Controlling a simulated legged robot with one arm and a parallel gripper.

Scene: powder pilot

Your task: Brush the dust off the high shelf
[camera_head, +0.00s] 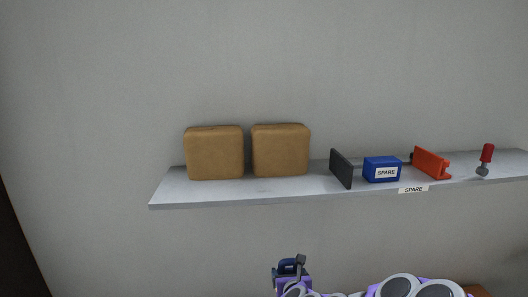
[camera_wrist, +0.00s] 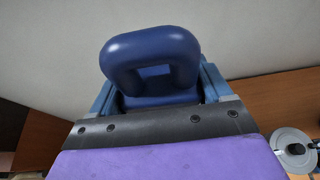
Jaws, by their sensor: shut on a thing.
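The high shelf (camera_head: 240,196) is a long grey board on the wall, rising slightly to the right in the head view. Its top looks pale and mottled at the left, but I cannot make out dust clearly. My gripper (camera_head: 289,268) is low in the head view, below the shelf's front edge and apart from it. It is shut on a dark blue handle with a rounded loop (camera_wrist: 150,50), which stands between the jaws in the wrist view. The handle also shows small in the head view (camera_head: 287,266). No bristles are visible, so I cannot tell what it belongs to.
Two tan blocks (camera_head: 215,153) (camera_head: 281,150) stand on the shelf's left half. The air below the shelf's left part is clear.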

